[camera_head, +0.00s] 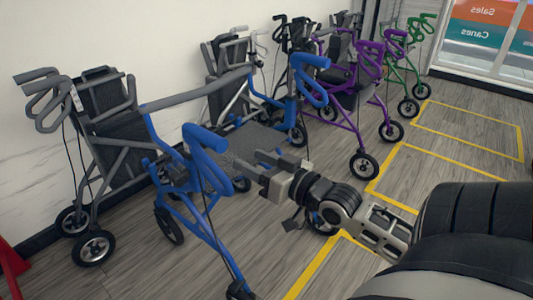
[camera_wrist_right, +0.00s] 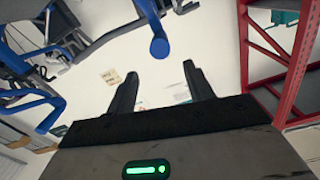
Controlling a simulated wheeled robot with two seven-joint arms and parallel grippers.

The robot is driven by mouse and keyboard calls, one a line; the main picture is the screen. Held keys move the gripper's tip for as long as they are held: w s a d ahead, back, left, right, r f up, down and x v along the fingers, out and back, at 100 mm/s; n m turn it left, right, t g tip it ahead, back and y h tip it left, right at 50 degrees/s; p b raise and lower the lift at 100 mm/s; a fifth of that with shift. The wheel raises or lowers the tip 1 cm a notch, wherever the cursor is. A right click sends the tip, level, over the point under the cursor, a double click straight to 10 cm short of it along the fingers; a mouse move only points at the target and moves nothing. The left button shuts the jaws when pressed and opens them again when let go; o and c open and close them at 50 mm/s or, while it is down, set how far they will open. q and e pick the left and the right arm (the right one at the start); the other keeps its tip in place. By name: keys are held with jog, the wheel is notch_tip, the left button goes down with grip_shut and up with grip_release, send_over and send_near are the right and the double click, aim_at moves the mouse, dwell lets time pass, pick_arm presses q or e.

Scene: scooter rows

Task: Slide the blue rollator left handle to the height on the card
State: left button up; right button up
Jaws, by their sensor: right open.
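The blue rollator (camera_head: 190,205) stands in the middle of the head view, with a near blue handle (camera_head: 205,138) and a far blue handle (camera_head: 311,62). I cannot tell for sure which is its left one. My right gripper (camera_head: 250,163) is open and empty, to the right of and below the near handle. In the right wrist view, a round blue grip end (camera_wrist_right: 159,46) shows just beyond and between the open fingers (camera_wrist_right: 160,68), apart from them. Small cards (camera_wrist_right: 112,76) show on a white surface there, too small to read. My left gripper is not in view.
A grey rollator (camera_head: 100,110) stands at the left against the wall. A purple rollator (camera_head: 365,95) and a green one (camera_head: 405,60) stand behind to the right. Yellow lines (camera_head: 420,152) mark bare floor at right. A red frame (camera_wrist_right: 300,70) shows in the wrist view.

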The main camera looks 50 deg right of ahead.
jog(key=shift+s+d, duration=0.1)
jog(key=shift+s, duration=1.35)
